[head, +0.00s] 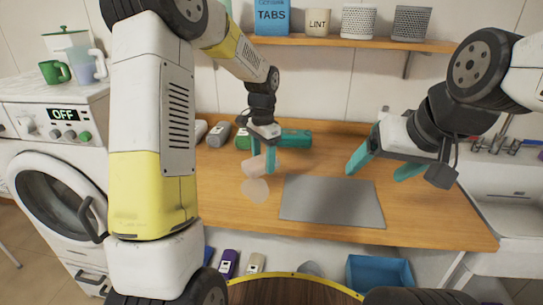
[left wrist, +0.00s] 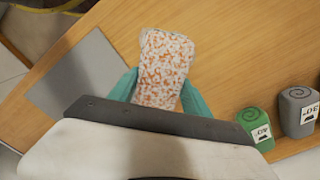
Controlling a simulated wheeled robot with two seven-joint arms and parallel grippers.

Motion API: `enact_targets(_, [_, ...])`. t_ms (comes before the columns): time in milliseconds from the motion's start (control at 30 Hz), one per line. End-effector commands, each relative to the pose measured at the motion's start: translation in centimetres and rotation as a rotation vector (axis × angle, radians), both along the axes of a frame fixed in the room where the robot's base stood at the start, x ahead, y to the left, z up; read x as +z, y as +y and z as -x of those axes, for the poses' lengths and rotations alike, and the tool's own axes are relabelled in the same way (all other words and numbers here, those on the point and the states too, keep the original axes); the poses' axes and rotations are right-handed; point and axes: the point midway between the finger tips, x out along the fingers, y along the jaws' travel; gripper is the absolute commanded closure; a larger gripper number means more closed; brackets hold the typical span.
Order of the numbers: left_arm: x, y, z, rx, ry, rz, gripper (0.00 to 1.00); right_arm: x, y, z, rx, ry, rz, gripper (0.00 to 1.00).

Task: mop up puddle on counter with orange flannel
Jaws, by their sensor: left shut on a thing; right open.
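My left gripper (head: 264,158) is shut on the orange flannel (head: 254,167), low over the left part of the wooden counter (head: 410,200). In the left wrist view the orange flannel (left wrist: 162,68) is a white and orange speckled bundle between the teal fingers. The puddle (head: 256,190) is a pale patch on the counter just below and in front of the flannel in the head view. I cannot tell whether the flannel touches the counter. My right gripper (head: 380,162) is open and empty above the right side of the counter.
A grey mat (head: 330,203) lies right of the puddle. A shelf (head: 340,42) hangs above. A washing machine (head: 60,200) stands at left, a sink (head: 515,185) at right.

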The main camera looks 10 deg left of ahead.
Motion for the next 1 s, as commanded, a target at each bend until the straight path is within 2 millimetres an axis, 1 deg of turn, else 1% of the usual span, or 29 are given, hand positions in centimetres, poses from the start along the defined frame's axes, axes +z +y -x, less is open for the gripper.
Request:
enact_targets(33, [-0.2,1.4,-0.1,0.009,0.001,-0.001,0.76,0.0,0.0,0.0,0.0,0.0,0.0,0.22])
enact_targets(100, [-0.5,3.0,-0.1,0.01,0.0,0.0,0.76,0.0,0.0,0.0,0.0,0.0,0.0,0.22])
enact_targets(200, [-0.8,4.5,-0.1,0.007,0.001,0.001,0.76,0.0,0.0,0.0,0.0,0.0,0.0,0.22])
enact_targets(233, [-0.9,4.7,-0.1,0.005,0.001,0.001,0.76,0.0,0.0,0.0,0.0,0.0,0.0,0.22])
enact_targets(367, [-1.7,4.9,0.0,0.001,0.001,0.0,0.76,0.0,0.0,0.0,0.0,0.0,0.0,0.22])
enact_targets(733, [-5.4,4.9,0.0,0.002,0.003,0.0,0.76,0.0,0.0,0.0,0.0,0.0,0.0,0.22])
enact_targets(1000, [-6.6,4.9,-0.1,0.002,0.0,0.0,0.76,0.0,0.0,0.0,0.0,0.0,0.0,0.22])
